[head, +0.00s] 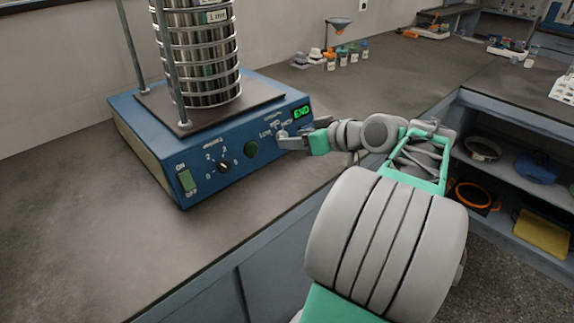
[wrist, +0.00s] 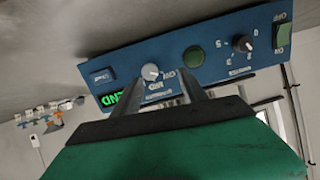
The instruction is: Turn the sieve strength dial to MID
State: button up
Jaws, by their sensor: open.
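The strength dial is a pale grey round knob (wrist: 151,72) on the blue front panel of the sieve shaker (head: 150,135). It has LOW, MID and HIGH labels around it, and its pointer direction is too small to tell. In the head view my gripper (head: 288,139) is at the panel beside the dial and partly hides it. Whether a finger touches the knob or panel cannot be told.
A green display (head: 302,112) reads END. A black numbered dial (head: 224,167), a green round button (head: 251,148) and an ON/OFF switch (head: 187,181) share the panel. The sieve stack (head: 198,55) stands on top. A funnel stand (head: 338,30) and small jars are behind.

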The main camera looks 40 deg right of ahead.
aim_at(284, 136)
jog(key=shift+t, duration=0.5)
jog(key=w+f, duration=0.1)
jog(key=w, duration=0.2)
jog(key=w+d+f+b, duration=0.1)
jog(key=w, duration=0.1)
jog(key=shift+w+f, duration=0.3)
jog(key=shift+c, duration=0.2)
grip_shut()
